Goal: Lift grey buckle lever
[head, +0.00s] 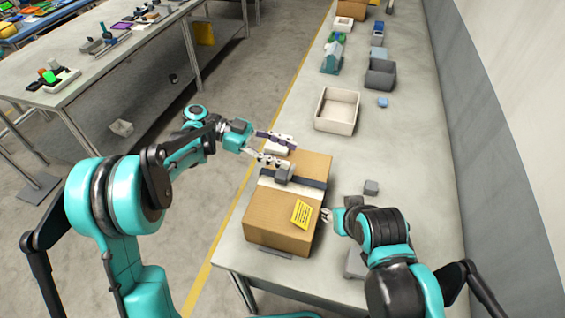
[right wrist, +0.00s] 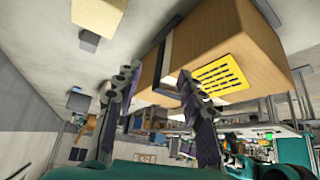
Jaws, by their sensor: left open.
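A cardboard box (head: 275,223) stands on the table, with a dark strap (head: 313,183) and a pale band across its top. The grey buckle (head: 284,173) sits on the strap; its lever is too small to make out separately. My left gripper (head: 281,150) is open above the box's far left part, just beyond the buckle, with nothing visible between its fingers. My right gripper (head: 328,215) is beside the box's right side, near the yellow label (head: 301,214). In the right wrist view its fingers (right wrist: 158,82) are spread and empty, with the box (right wrist: 215,55) behind them.
A white bin (head: 337,110) stands farther back, with grey bins (head: 380,74) beyond.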

